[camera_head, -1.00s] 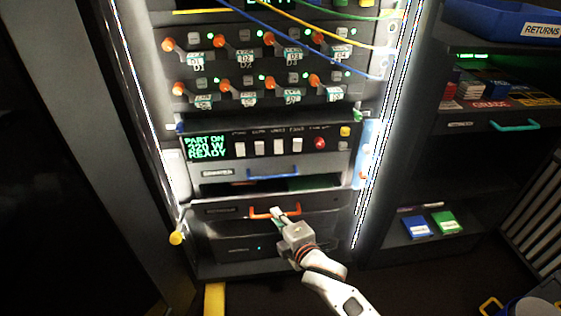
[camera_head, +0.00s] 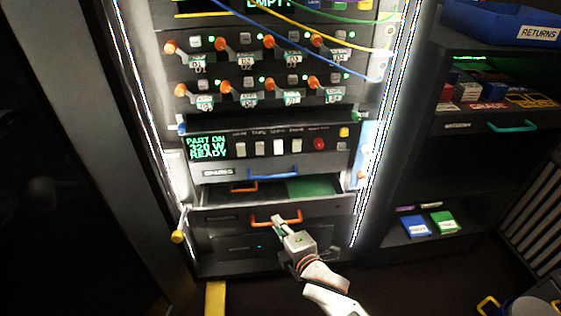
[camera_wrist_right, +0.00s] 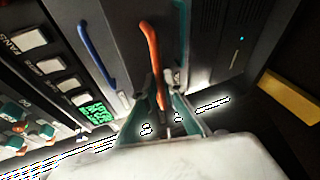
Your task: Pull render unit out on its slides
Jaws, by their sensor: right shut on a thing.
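The render unit, by its place a grey drawer (camera_head: 228,217) with an orange handle, sits low in the rack; its label is too small to read. It stands out from the rack, and its open top shows a green board (camera_head: 311,187) and a small orange part inside. My right gripper (camera_head: 278,225) is shut on the orange handle (camera_head: 290,220). In the right wrist view, the teal fingers (camera_wrist_right: 164,112) close around one end of the orange handle (camera_wrist_right: 150,50). My left gripper is not in view.
Above is a drawer with a blue handle (camera_head: 273,174) and a control panel reading "READY" (camera_head: 206,147). A yellow-tipped lever (camera_head: 178,236) sticks out at the rack's lower left. A shelf with blue and green boxes (camera_head: 444,222) stands right. Dark floor lies in front.

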